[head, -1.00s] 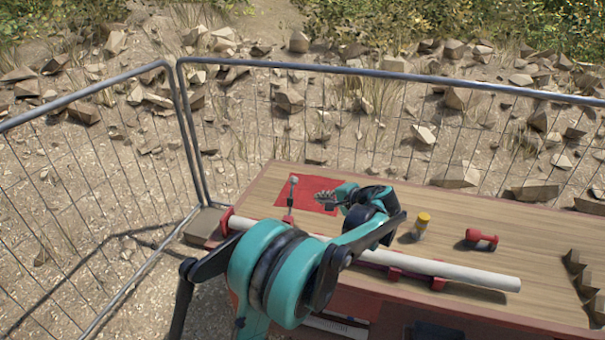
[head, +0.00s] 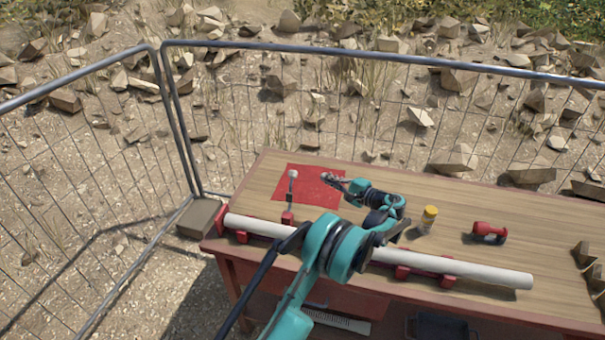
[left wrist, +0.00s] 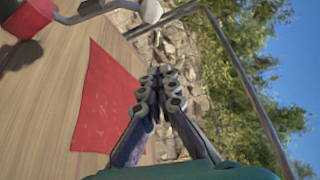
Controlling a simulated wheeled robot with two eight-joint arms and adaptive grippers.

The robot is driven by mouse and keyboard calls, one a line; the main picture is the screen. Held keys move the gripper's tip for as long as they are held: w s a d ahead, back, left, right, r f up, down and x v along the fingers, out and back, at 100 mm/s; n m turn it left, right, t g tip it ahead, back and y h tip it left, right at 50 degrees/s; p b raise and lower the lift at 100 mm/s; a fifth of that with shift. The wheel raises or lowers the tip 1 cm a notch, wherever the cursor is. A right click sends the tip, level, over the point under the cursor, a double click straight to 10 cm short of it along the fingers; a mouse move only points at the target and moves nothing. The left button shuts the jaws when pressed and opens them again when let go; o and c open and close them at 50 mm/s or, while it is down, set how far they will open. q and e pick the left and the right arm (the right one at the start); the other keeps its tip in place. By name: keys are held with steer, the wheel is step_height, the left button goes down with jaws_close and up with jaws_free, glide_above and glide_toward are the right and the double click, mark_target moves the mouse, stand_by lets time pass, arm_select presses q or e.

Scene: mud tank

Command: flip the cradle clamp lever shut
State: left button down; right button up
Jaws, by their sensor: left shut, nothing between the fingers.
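The clamp lever (head: 291,190) stands upright on its red base (head: 288,216) at the table's left end, with a pale knob on top. In the left wrist view its knob (left wrist: 150,10) and the red base (left wrist: 28,18) show at the top left, apart from the fingers. A long pale pipe (head: 480,271) lies along the table's front in red cradles (head: 417,273). My left gripper (head: 328,177) is shut and empty, over the red mat's right part and to the right of the lever. Its closed fingers show in the left wrist view (left wrist: 160,92). My right gripper is out of view.
The red mat (head: 305,180) lies flat behind the pipe. A yellow-capped jar (head: 429,217) and a red tool (head: 489,231) stand to the right, and brown blocks (head: 584,256) at the right edge. Wire fence (head: 400,58) runs behind and left of the table.

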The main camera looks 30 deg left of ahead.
arm_select(q)
steer(key=s+a+b, duration=0.1)
steer(key=a+b, duration=0.2)
steer(key=a, duration=0.6)
steer(key=shift+s+a+b, duration=0.2)
steer(key=shift+s+b, duration=0.1)
steer(key=shift+b, duration=0.1)
